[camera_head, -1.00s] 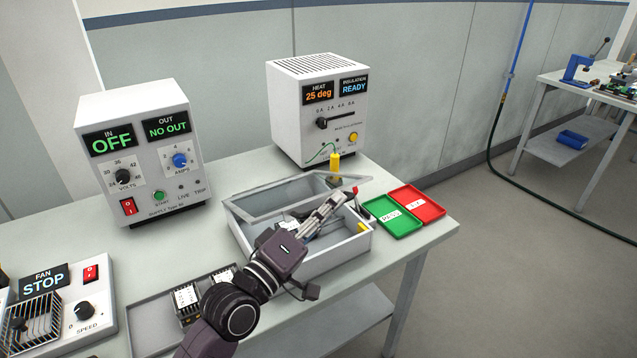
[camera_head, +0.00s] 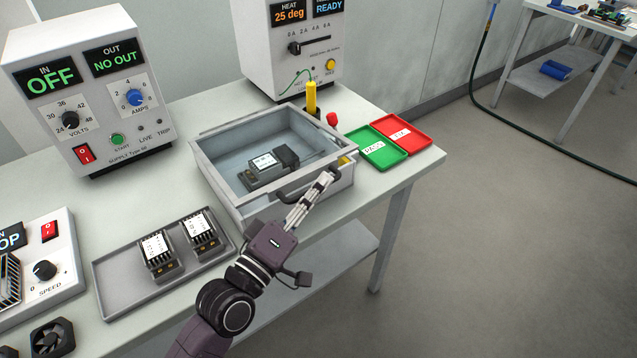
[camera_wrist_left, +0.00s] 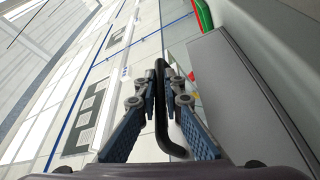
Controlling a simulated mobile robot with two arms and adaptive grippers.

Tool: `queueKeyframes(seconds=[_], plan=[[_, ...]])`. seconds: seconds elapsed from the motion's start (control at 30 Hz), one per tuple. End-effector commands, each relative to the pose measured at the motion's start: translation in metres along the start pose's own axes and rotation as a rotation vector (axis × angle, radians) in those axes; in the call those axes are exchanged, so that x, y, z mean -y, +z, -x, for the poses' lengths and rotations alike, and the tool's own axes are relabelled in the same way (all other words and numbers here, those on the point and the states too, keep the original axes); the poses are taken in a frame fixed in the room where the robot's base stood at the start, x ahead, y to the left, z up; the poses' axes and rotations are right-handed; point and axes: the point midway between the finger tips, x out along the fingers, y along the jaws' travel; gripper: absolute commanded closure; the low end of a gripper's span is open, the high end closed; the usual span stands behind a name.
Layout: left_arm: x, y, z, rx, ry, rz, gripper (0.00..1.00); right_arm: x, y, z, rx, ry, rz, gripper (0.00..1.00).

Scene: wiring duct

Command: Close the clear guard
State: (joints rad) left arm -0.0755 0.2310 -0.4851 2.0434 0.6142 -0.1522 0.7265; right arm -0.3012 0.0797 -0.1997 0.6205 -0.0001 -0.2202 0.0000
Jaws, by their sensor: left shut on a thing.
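The grey box (camera_head: 232,200) stands on the table with its clear guard (camera_head: 240,160) lying about flat over its top; a small gap at the rim cannot be ruled out. Through the guard, a black and white module (camera_head: 262,168) shows on the box floor. The guard's black handle (camera_head: 292,194) sticks out at the front right edge. My left gripper (camera_head: 322,184) is shut on this handle. In the left wrist view the black handle bar (camera_wrist_left: 160,100) runs between the two fingers (camera_wrist_left: 158,92). My right gripper is not in view.
A green tray (camera_head: 385,153) and a red tray (camera_head: 412,143) lie right of the box. A yellow plunger (camera_head: 311,97) and a red knob (camera_head: 332,119) are behind it. A grey tray (camera_head: 125,300) with two modules lies front left. The supply unit (camera_head: 85,90) and heater unit (camera_head: 290,50) stand behind.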

Motion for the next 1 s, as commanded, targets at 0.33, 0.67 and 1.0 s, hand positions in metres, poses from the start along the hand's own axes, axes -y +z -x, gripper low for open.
queueKeyframes(seconds=[0.33, 0.67, 1.0], plan=[[0.000, -0.001, 0.000, -0.002, 0.000, -0.001, 0.84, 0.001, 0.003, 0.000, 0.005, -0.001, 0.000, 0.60], [0.002, 0.000, 0.018, 0.000, -0.003, -0.002, 0.84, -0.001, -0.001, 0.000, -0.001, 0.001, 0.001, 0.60], [0.002, 0.000, 0.088, 0.003, -0.005, -0.003, 0.84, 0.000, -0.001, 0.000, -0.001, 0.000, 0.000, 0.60]])
